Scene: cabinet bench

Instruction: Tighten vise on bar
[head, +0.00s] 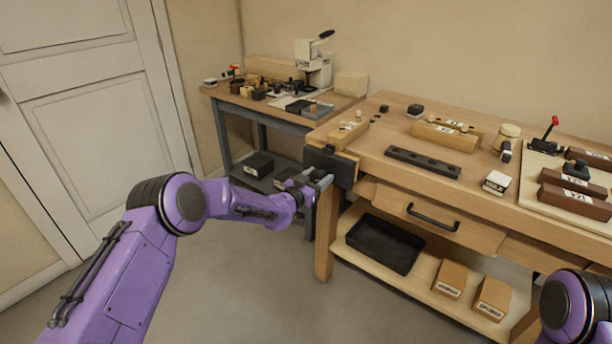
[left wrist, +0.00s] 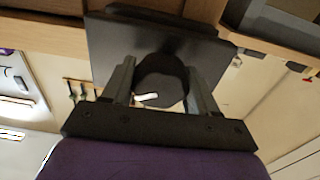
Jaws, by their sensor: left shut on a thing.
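The vise (head: 332,163) is a dark block on the left front corner of the wooden bench. Its dark face plate (left wrist: 112,45) fills the top middle of the left wrist view. A round dark knob or hub (left wrist: 160,82) stands out from that plate. My left gripper (head: 322,184) is at the vise's front, its two fingers on either side of the knob and shut on it. My right gripper is out of view.
The bench top holds a dark strip with holes (head: 423,162), wooden blocks (head: 444,137), a white box (head: 496,183) and a board with brown blocks. Below are a drawer handle (head: 433,217) and a black tray (head: 384,244). A side table (head: 285,108) stands behind.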

